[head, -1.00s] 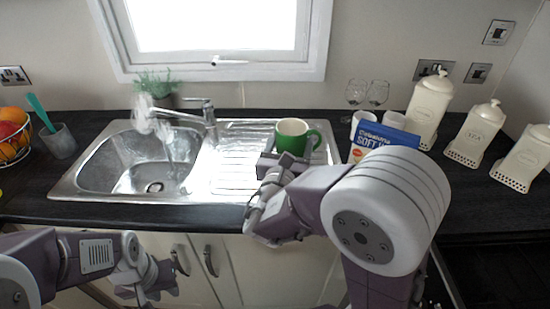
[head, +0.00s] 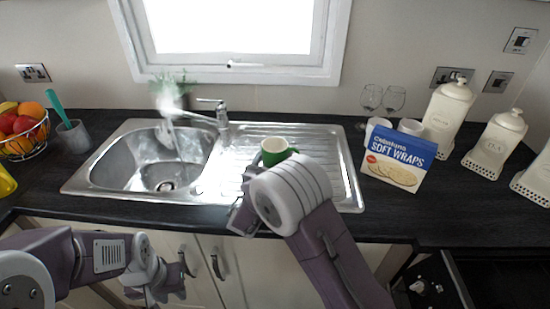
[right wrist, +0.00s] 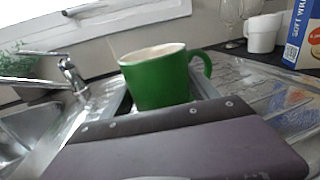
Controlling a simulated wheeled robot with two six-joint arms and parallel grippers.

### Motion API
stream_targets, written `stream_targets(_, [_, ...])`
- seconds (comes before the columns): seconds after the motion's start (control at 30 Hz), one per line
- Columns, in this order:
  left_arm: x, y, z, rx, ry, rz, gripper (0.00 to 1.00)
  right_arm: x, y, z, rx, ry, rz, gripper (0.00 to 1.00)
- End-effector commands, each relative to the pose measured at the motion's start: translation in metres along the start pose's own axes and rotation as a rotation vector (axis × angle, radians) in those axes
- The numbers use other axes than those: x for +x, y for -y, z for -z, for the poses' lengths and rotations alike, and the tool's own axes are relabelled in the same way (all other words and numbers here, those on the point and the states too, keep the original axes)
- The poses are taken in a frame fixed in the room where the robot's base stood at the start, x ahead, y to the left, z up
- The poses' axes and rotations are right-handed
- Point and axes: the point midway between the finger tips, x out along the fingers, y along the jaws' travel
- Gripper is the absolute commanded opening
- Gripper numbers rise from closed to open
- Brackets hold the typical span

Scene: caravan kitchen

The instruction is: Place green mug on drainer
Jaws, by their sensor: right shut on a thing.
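The green mug (head: 274,152) with a white inside is upright over the drainer (head: 338,172), the ridged right part of the steel sink unit. In the right wrist view the green mug (right wrist: 158,80) sits between the fingers of my right gripper (right wrist: 163,88), its handle to the right. The right gripper is shut on it. I cannot tell whether the mug's base touches the drainer. In the head view my right arm hides the mug's lower part. My left gripper (head: 168,280) hangs in front of the cupboards, away from the mug; its fingers are unclear.
The sink bowl (head: 155,160) and tap (head: 221,112) are left of the drainer. A soft wraps box (head: 398,158), white cups, wine glasses (head: 382,98) and cream canisters (head: 447,112) stand to the right. A fruit basket (head: 22,132) is far left. The drainer's right part is clear.

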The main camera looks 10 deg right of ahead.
Motion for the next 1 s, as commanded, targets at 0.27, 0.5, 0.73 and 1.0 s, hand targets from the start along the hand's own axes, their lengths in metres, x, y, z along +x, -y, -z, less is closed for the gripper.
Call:
stream_targets(0.27, [0.003,0.000,0.000,0.000,0.000,0.000,0.30,0.000,0.000,0.002,0.002,0.003,0.000,0.13])
stream_targets(0.5, [0.003,0.000,0.000,0.000,0.000,0.000,0.30,0.000,0.000,0.002,0.001,0.001,0.000,0.91])
stream_targets(0.73, [-0.001,0.000,0.000,0.000,0.000,0.000,0.30,0.000,0.000,-0.003,0.001,0.002,0.000,0.91])
stream_targets(1.0, [0.000,0.000,0.000,0.000,0.000,0.000,0.30,-0.042,-0.002,-0.002,0.000,0.001,-0.006,0.91])
